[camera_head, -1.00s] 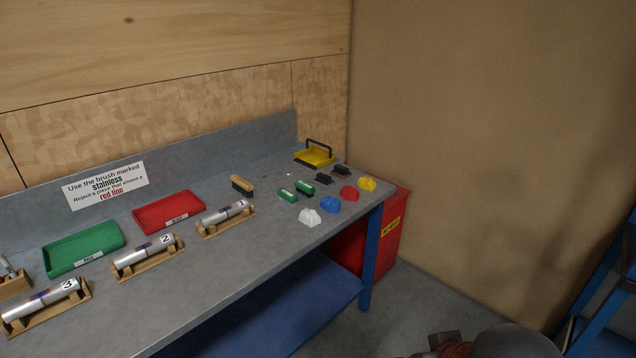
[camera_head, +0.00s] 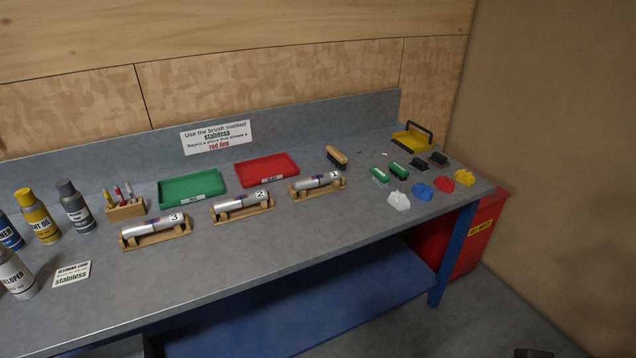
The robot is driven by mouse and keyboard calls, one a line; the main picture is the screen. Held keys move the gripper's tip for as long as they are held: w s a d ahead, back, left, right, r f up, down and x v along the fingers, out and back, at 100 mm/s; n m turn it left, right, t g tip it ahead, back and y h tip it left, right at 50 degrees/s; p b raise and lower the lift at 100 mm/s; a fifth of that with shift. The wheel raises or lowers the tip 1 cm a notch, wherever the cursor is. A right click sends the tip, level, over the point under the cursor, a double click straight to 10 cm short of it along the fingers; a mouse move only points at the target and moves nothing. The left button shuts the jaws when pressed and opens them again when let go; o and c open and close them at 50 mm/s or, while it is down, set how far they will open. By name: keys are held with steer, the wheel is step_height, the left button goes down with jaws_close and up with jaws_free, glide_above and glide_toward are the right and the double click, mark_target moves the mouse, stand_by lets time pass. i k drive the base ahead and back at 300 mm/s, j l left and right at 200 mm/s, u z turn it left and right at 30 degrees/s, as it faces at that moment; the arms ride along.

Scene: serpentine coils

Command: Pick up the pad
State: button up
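No single item is clearly marked as the pad. Small candidates lie at the right end of the bench: two green blocks with pale labels, one left (camera_head: 379,175) and one right (camera_head: 399,171), and two black blocks (camera_head: 420,164) (camera_head: 438,158). Crumpled cloth-like pieces lie in front of them: white (camera_head: 399,201), blue (camera_head: 422,191), red (camera_head: 444,184) and yellow (camera_head: 464,177). All rest on the grey bench (camera_head: 330,235). My gripper is not seen; only a small dark shape shows at the bottom right edge.
A wooden brush (camera_head: 337,157), a yellow handled tray (camera_head: 411,138), a green tray (camera_head: 193,187) and a red tray (camera_head: 267,169) stand on the bench. Three numbered tubes sit in wooden cradles in front. Bottles stand at left. A red bin (camera_head: 484,235) is beside the bench.

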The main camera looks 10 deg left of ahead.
mark_target(419, 165)
steer(key=i+l+u, duration=0.2)
steer(key=i+l, duration=0.25)
steer(key=i, duration=0.45)
steer(key=i+l+u, duration=0.2)
steer(key=i+l, duration=0.35)
steer(key=i, duration=0.35)
steer(key=i+l+u, duration=0.2)
steer(key=i+l, duration=0.55)
steer(key=i, duration=0.1)
